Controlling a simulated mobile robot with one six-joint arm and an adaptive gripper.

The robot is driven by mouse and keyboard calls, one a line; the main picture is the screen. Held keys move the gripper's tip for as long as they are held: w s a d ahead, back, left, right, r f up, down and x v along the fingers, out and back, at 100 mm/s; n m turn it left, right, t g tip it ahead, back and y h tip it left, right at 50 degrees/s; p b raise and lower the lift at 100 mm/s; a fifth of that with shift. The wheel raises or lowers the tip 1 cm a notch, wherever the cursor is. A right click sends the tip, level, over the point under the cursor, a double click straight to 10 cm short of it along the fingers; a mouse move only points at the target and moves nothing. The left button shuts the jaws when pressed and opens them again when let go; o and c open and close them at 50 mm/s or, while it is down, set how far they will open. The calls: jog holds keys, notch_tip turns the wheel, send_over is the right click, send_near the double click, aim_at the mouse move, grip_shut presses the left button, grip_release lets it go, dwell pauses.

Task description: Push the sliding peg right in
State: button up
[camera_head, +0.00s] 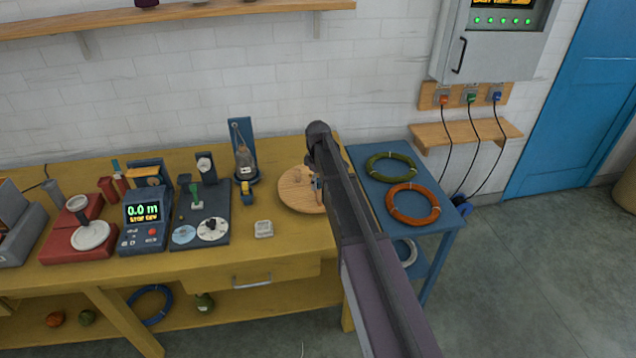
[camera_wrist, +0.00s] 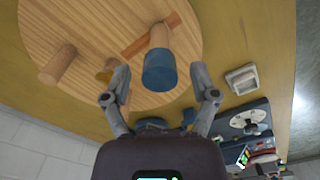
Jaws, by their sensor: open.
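A round wooden board (camera_head: 289,201) lies on the yellow bench under my gripper; it fills much of the wrist view (camera_wrist: 95,25). The sliding peg (camera_wrist: 159,68), wooden with a blue end, stands in a reddish slot (camera_wrist: 132,47) in the board. Slot shows on both sides of it. A plain wooden peg (camera_wrist: 58,66) and a small brass-coloured piece (camera_wrist: 107,70) are on the board to its left. My gripper (camera_wrist: 160,84) is open, with the peg's blue end between its fingertips in that view; I cannot tell whether they touch. My arm hides part of the board in the head view.
A blue side table (camera_head: 365,160) holds a green coil (camera_head: 391,168) and an orange coil (camera_head: 413,204).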

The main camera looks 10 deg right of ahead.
grip_shut()
jog(key=shift+w, duration=2.6)
grip_release()
jog(key=shift+s, duration=0.1)
